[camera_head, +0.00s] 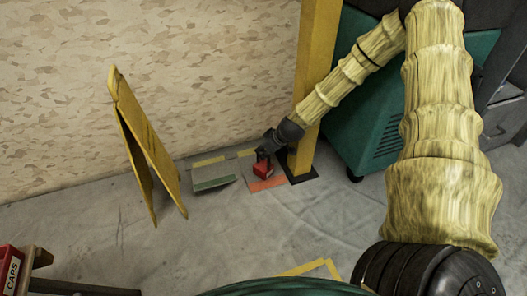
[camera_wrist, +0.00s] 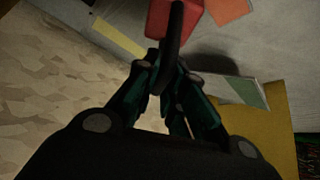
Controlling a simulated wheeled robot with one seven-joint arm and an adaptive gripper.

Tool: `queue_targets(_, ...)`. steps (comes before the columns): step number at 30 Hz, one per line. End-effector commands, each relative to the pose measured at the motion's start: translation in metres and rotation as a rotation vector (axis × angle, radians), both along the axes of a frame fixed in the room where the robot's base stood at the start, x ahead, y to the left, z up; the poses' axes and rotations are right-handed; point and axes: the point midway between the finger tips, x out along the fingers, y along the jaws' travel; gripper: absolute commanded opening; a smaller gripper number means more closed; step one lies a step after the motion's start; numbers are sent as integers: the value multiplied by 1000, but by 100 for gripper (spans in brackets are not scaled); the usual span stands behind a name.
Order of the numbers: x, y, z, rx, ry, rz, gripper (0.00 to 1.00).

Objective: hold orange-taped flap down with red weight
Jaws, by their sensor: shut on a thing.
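The red weight (camera_head: 262,171) hangs below or stands under my gripper (camera_head: 266,155) in the head view, just behind the orange tape (camera_head: 268,184). In the wrist view the red weight (camera_wrist: 172,20) has a dark loop handle (camera_wrist: 174,50), and my gripper (camera_wrist: 168,85) is shut on that handle. The orange tape (camera_wrist: 229,10) lies beside the weight there. The flap under the orange tape is partly hidden by the weight and gripper. I cannot tell whether the weight touches the flap.
A green-taped flap (camera_head: 216,183) lies left of the orange one, slightly raised. Yellow tape strips (camera_head: 208,161) lie near the wall. A yellow post (camera_head: 316,80) stands close on the right, before a teal machine (camera_head: 365,120). A yellow folding sign (camera_head: 146,145) stands left.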

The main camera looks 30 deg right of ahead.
Motion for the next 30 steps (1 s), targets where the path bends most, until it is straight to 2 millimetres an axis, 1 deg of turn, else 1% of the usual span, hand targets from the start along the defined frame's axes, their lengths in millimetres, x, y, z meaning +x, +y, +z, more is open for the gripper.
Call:
queue_targets(26, 1, 0, -5, 1, -2, 0, 0)
queue_targets(27, 1, 0, -5, 1, -3, 0, 15)
queue_targets(29, 1, 0, -5, 1, -2, 0, 26)
queue_targets(30, 1, 0, -5, 1, -2, 0, 33)
